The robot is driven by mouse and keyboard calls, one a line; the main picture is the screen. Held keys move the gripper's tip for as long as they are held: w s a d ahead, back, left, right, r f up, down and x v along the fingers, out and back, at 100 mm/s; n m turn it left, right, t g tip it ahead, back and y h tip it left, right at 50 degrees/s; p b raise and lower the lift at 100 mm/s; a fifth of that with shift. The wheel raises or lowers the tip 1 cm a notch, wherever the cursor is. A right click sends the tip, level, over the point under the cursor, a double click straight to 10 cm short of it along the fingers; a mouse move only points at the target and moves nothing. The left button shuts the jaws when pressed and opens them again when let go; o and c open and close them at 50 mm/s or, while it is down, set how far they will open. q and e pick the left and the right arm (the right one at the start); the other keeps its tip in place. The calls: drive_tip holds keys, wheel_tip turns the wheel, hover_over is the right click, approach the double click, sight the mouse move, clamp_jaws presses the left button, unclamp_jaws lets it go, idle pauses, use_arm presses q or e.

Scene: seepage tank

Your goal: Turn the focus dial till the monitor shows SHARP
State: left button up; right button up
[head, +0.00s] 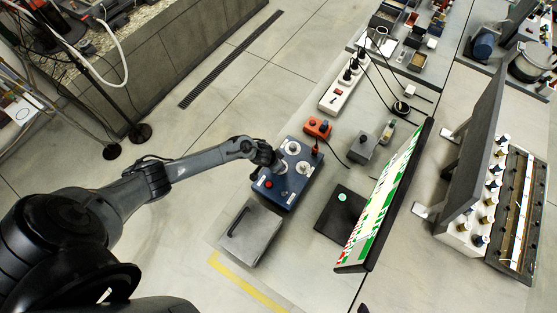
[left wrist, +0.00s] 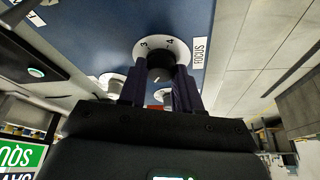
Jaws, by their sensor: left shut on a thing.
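The focus dial has a dark knob (left wrist: 158,64) on a white numbered disc (left wrist: 178,46), with a FOCUS label (left wrist: 199,52) beside it in the left wrist view. My left gripper (left wrist: 160,86) is shut on this knob, one finger on each side. In the head view the left gripper (head: 276,166) reaches the left side of the blue control box (head: 273,197), hiding part of the dial. The monitor (head: 385,205) stands tilted to the right, with green, white and red areas; its text cannot be read. My right gripper is not in view.
The box carries other dials (head: 293,147) and a red button (head: 268,184). A grey case (head: 248,236) lies just below it. A red-orange box (head: 318,128), a grey box (head: 362,146) and a power strip (head: 345,88) with cables lie beyond. Floor left of the box is clear.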

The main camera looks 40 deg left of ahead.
use_arm(q)
drive_tip(key=shift+d+r+n+p, duration=0.1)
drive_tip(key=shift+n+p, duration=0.25)
drive_tip(key=shift+n, duration=0.25)
drive_tip(key=o, duration=1.1)
drive_tip(key=shift+c, duration=0.2)
drive_tip(key=p+v, duration=0.1)
drive_tip(key=v, duration=0.9)
drive_tip(key=shift+s+r+p, duration=0.2)
drive_tip(key=shift+r+p, duration=0.15)
drive_tip(key=shift+d, duration=0.1)
